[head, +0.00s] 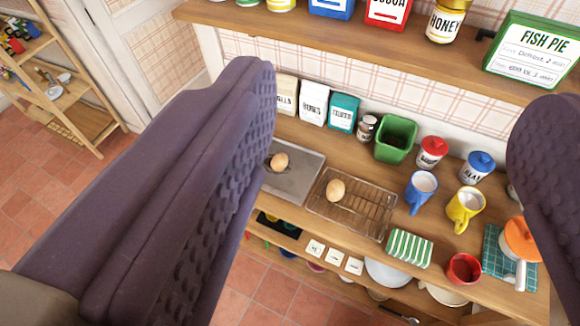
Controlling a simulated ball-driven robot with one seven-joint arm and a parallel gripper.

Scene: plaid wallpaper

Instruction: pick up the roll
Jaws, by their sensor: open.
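One round tan roll (336,189) rests on the wire cooling rack (372,222) on the counter. A second tan roll (279,160) rests on the grey baking tray (292,187) just left of the rack. My gripper (403,92) is open and empty, with purple textured fingers at the left and right of the view. Both rolls show between the fingers, well beyond and below them and nearer the left finger. The left finger hides part of the tray's left side.
A green square pot (396,138), blue mug (420,190), yellow mug (465,206) and lidded jars stand right of and behind the rack. A striped block (409,248) sits at its front right. The upper shelf (400,47) holds packets and a honey jar.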

